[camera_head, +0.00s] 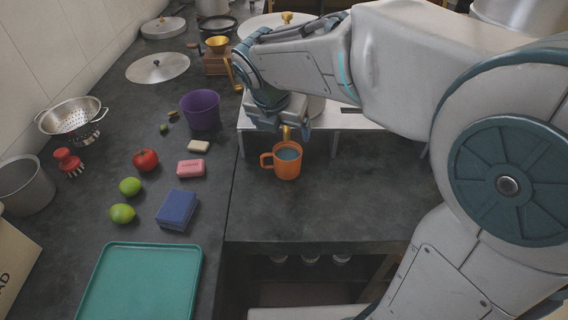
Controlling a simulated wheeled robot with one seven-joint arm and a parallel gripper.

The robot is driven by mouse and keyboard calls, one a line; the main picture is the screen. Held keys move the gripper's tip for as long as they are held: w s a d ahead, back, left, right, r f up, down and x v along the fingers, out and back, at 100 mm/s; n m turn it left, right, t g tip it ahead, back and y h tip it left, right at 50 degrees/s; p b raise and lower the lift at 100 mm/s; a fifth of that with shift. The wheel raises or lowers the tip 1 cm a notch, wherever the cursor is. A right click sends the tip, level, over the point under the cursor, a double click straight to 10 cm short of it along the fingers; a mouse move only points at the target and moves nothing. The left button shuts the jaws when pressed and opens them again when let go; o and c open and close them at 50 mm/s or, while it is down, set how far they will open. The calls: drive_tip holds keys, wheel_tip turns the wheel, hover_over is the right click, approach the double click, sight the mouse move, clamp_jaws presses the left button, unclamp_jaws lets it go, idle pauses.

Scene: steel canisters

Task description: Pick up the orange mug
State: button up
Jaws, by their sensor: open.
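The orange mug (287,168) stands upright on the dark counter right of the seam, with its handle toward the left and a dark bluish inside. My gripper (283,128) is just above and behind the mug in the picture, pointing down, open and empty. Its fingers are small and partly hidden by my wrist, and I cannot tell the exact gap to the mug's rim.
A white raised shelf (345,121) stands close behind the mug. To the left are a purple cup (202,112), a pink soap bar (190,168), a blue box (176,209), a tomato (145,160), limes and a teal tray (140,285). Counter in front of the mug is clear.

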sight(286, 146)
drive_tip(key=shift+s+b+x, duration=0.2)
drive_tip(key=shift+b+x, duration=0.15)
drive_tip(key=shift+x, duration=1.9)
drive_tip(key=shift+s+b+x, duration=0.15)
drive_tip(key=shift+b+x, duration=0.2)
drive_tip(key=shift+x, duration=1.95)
drive_tip(key=shift+a+f, duration=0.1)
drive_tip(key=shift+a, duration=0.1)
drive_tip(key=c, duration=1.7)
drive_tip(key=shift+o, duration=0.2)
